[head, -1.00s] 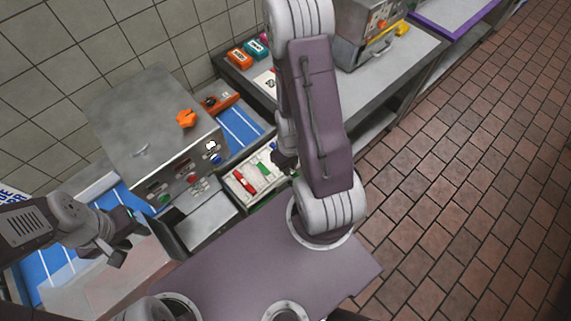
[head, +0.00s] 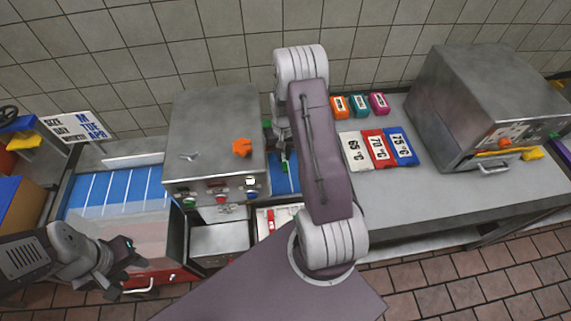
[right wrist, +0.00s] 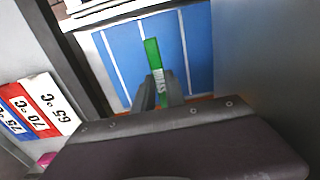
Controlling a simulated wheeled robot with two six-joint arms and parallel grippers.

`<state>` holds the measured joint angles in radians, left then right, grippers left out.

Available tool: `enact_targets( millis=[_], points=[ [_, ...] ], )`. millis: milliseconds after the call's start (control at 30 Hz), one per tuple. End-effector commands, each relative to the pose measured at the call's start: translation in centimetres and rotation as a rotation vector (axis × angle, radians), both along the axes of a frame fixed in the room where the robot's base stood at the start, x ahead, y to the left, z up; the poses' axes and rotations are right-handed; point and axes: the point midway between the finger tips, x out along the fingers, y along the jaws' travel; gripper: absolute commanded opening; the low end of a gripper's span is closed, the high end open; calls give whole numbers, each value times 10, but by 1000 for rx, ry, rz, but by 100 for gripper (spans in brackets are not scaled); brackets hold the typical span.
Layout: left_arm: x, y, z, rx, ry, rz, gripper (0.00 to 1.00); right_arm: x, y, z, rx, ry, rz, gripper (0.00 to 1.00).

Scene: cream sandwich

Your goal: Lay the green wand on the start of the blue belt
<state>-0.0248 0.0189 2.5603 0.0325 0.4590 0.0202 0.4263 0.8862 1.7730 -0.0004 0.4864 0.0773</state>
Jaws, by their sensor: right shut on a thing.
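My right gripper (right wrist: 160,92) is shut on the green wand (right wrist: 153,62), which sticks out beyond the fingertips. Behind the wand lies the blue belt (right wrist: 192,50) with white cross lines; I cannot tell whether they touch. In the head view the right gripper (head: 283,150) is partly hidden by my arm, with the wand's green end (head: 284,168) over the belt piece (head: 279,184) right of the steel box. The belt also shows left of that box (head: 110,186). My left gripper (head: 127,262) is empty at the lower left; its jaw gap is unclear.
The steel box (head: 215,135) with an orange piece (head: 242,147) on top spans the belt. A white tray (head: 262,228) with a red wand stands in front. Temperature cards (head: 378,150) and a second steel box (head: 470,110) stand to the right.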

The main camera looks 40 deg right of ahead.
Motion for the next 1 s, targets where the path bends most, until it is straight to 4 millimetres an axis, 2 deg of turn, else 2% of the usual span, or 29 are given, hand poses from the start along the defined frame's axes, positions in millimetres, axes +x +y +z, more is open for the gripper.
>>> enact_targets(
  millis=[167, 367, 900, 1000],
  points=[
    [0, 0, -1, 0, 0, 0, 36, 1, -1, -1, 0, -1, -3, 0],
    [0, 0, -12, 0, 0, 0, 36, 0, 0, -14, 0, -1, -1, 0],
    [0, 0, -63, 0, 0, 0, 36, 0, 0, -78, 0, -1, -1, 0],
    [0, 0, -69, 0, 0, 0, 36, 0, 0, -86, 0, -1, -1, 0]
  ],
)
